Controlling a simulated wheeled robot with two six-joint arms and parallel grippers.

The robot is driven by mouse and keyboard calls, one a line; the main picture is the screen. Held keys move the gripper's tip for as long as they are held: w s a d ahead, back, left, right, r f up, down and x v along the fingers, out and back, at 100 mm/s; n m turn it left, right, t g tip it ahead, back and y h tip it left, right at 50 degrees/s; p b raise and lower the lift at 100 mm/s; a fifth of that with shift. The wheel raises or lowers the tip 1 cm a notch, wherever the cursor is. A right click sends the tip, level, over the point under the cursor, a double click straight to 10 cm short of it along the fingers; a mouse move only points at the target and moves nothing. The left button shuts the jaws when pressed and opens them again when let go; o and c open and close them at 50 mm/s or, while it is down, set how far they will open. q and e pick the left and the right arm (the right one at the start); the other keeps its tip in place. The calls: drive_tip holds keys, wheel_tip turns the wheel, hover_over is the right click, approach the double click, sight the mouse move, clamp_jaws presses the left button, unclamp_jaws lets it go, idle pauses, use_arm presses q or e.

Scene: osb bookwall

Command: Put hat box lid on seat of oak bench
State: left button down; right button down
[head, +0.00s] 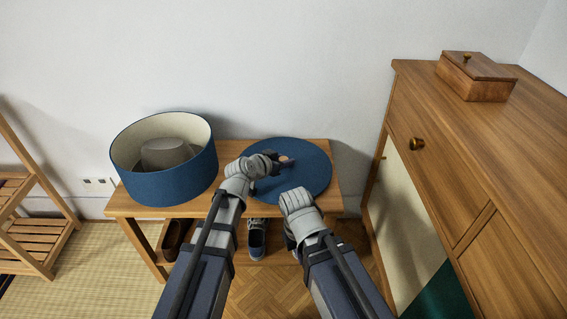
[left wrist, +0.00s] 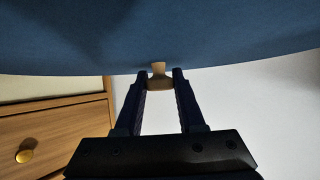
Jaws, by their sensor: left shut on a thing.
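The hat box lid (head: 305,183) is a flat blue disc over the right part of the oak bench seat (head: 232,153). I cannot tell whether it touches the seat. My left gripper (head: 281,161) is shut on the lid's small tan knob, which shows between the fingers in the left wrist view (left wrist: 159,80). The lid's blue face (left wrist: 200,35) fills the top of that view. My right gripper (head: 292,240) hangs in front of the bench, below the lid; its fingers are mostly hidden and apart from the lid.
The open blue hat box (head: 170,180) with a grey hat (head: 168,153) inside stands on the bench's left part. Shoes (head: 257,240) sit below. A wooden dresser (head: 470,150) with a small box (head: 476,77) stands right; a slatted rack (head: 35,220) stands left.

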use_arm(q)
drive_tip(key=shift+f, duration=0.2)
drive_tip(key=c, duration=0.5)
unclamp_jaws()
use_arm(e)
drive_tip(key=shift+f, duration=0.15)
use_arm(q)
drive_tip(key=shift+r, duration=0.1)
